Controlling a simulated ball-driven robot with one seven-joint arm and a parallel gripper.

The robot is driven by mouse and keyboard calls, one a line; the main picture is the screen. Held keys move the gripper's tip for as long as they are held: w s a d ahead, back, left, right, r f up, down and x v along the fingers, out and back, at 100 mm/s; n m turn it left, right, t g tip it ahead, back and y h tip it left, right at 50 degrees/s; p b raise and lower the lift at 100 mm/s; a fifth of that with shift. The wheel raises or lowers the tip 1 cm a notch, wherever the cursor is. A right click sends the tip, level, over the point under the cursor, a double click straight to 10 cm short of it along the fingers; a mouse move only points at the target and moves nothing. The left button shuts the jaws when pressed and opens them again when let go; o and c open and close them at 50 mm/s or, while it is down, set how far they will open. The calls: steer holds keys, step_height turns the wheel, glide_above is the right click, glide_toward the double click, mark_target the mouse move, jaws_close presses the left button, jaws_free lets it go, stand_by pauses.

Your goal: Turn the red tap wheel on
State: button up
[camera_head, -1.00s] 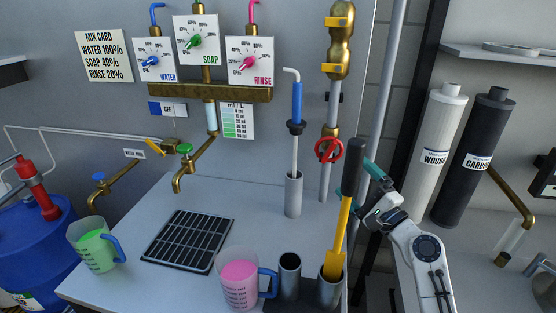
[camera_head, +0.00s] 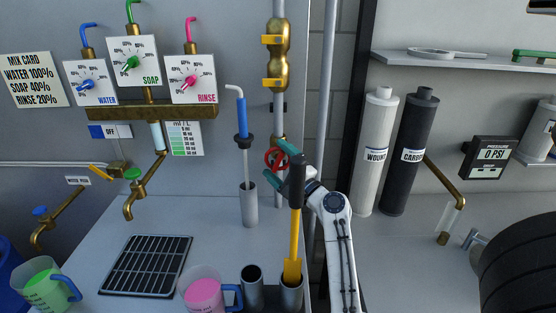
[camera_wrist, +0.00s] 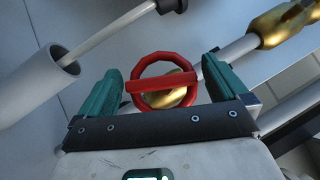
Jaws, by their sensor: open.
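The red tap wheel (camera_head: 275,158) is on the vertical grey pipe with brass fittings behind the counter. In the wrist view, the red wheel (camera_wrist: 162,80) with its single crossbar lies between the two teal fingers of my gripper (camera_wrist: 160,88). The fingers stand apart on either side of it, with a gap visible at least on the right. In the head view, my gripper (camera_head: 280,166) is at the wheel and partly covers it, and a dark handle hides part of the gripper.
A yellow-shafted tool (camera_head: 294,245) with a dark handle stands in a metal holder in front of my arm. A blue-handled plunger (camera_head: 242,115) rises from a grey tube left of the wheel. A pink-filled jug (camera_head: 204,291) stands near the front edge. White and black cylinders (camera_head: 407,155) stand right.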

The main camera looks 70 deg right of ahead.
steer(key=shift+c, duration=0.4)
steer(key=c, duration=0.7)
steer(key=n+g+y+p, duration=0.1)
steer(key=p, duration=0.2)
steer(key=shift+r+n, duration=0.3)
steer(key=shift+r, duration=0.1)
steer(key=shift+c, duration=0.2)
steer(key=n+g+y+p, duration=0.1)
steer(key=p, duration=0.2)
steer(key=shift+f+n, duration=0.15)
steer(key=shift+n, duration=0.25)
steer(key=shift+f+g, duration=0.25)
steer(key=shift+g, duration=0.05)
steer(key=o, duration=0.8)
steer(key=shift+w, duration=0.1)
